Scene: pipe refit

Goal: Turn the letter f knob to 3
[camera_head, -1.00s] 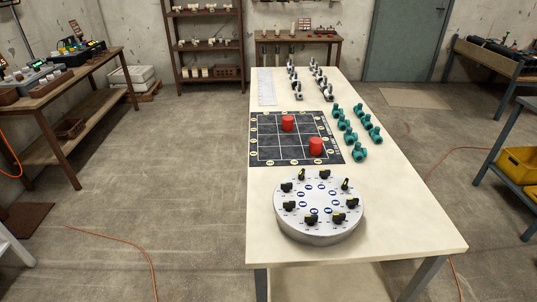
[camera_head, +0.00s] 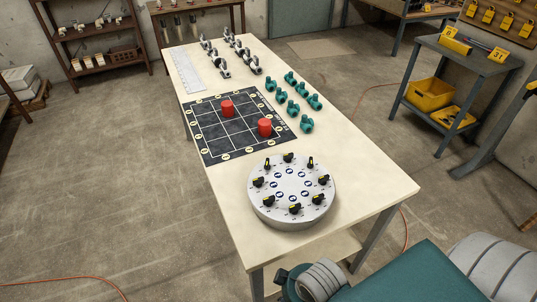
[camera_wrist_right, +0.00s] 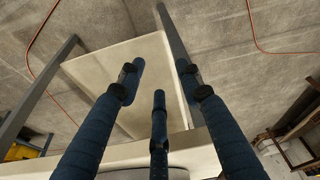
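A round grey-white dial plate (camera_head: 291,222) stands near the front end of the long table. Several black knobs with yellow marks ring its top, one of them a knob at the right rim (camera_head: 323,180). Blue labels sit inside the ring. Their letters are too small to read, so I cannot tell which knob is f. In the right wrist view my right gripper (camera_wrist_right: 158,88) has its dark fingers spread apart with nothing between them. The pale table (camera_wrist_right: 120,65) shows beyond it. My left gripper is not in view.
A black grid mat (camera_head: 237,135) with two red cylinders (camera_head: 227,108) lies behind the plate. Several teal fittings (camera_head: 306,124) stand beside it. Grey fittings (camera_head: 222,68) are farther back. A side table with yellow bins (camera_head: 430,94) stands at the right.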

